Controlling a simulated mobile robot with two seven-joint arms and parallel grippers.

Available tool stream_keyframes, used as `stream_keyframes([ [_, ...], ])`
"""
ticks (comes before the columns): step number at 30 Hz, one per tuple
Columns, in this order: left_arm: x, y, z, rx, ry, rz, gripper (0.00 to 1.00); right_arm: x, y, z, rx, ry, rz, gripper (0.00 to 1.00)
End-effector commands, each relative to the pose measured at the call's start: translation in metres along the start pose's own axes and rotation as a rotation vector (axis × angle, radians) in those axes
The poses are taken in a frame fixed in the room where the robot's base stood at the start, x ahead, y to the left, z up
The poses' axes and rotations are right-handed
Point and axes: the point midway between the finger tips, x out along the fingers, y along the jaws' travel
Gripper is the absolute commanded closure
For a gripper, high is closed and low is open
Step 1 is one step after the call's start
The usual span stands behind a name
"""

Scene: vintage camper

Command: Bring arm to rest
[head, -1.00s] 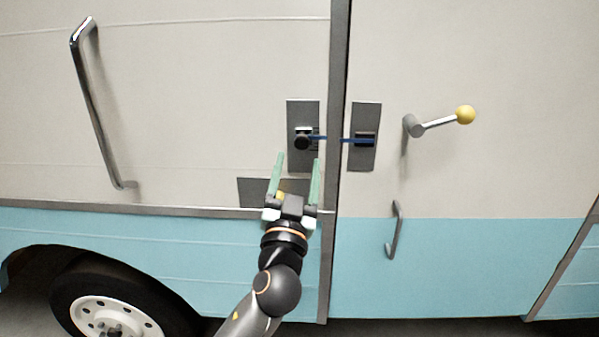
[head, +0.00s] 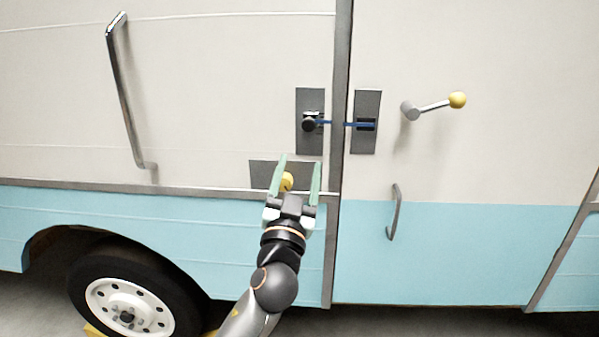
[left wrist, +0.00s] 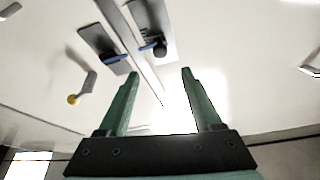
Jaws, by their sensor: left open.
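My left gripper (head: 298,177) is in front of the camper side, just below the latch, with its two green fingers apart and nothing between them that I can see as held. In the left wrist view its fingers (left wrist: 160,85) are spread and empty. A dark latch knob (head: 310,122) sits on a grey plate left of the door seam. A yellow knob (head: 287,181) shows behind the left fingers on a lower grey plate (head: 262,172). My right gripper is not in view.
A lever with a yellow ball (head: 457,100) sticks out from the door at right. A small grey handle (head: 395,215) is below it. A long chrome grab rail (head: 124,90) is at left. A wheel (head: 128,308) stands at lower left.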

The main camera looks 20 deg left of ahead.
Motion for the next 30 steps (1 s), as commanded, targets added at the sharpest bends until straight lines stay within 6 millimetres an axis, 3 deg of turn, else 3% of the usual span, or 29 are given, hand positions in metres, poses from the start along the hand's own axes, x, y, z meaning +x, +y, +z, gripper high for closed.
stream_keyframes([
  [12,-0.001,0.001,0.002,0.000,-0.006,0.003,0.33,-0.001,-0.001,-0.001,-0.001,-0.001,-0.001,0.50],
  [14,-0.003,0.003,0.009,0.001,-0.030,0.016,0.33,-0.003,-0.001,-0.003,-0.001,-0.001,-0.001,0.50],
  [17,-0.017,0.011,0.038,0.003,-0.118,0.067,0.33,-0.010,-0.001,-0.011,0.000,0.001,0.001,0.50],
  [20,-0.049,0.024,0.085,-0.002,-0.262,0.151,0.33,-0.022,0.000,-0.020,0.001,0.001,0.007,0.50],
  [23,-0.098,0.035,0.133,-0.018,-0.423,0.245,0.33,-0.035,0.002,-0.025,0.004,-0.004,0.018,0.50],
  [27,-0.180,0.043,0.182,-0.056,-0.634,0.360,0.33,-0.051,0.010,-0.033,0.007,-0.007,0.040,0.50],
  [30,-0.246,0.043,0.205,-0.092,-0.776,0.427,0.33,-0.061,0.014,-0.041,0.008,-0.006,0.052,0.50],
])
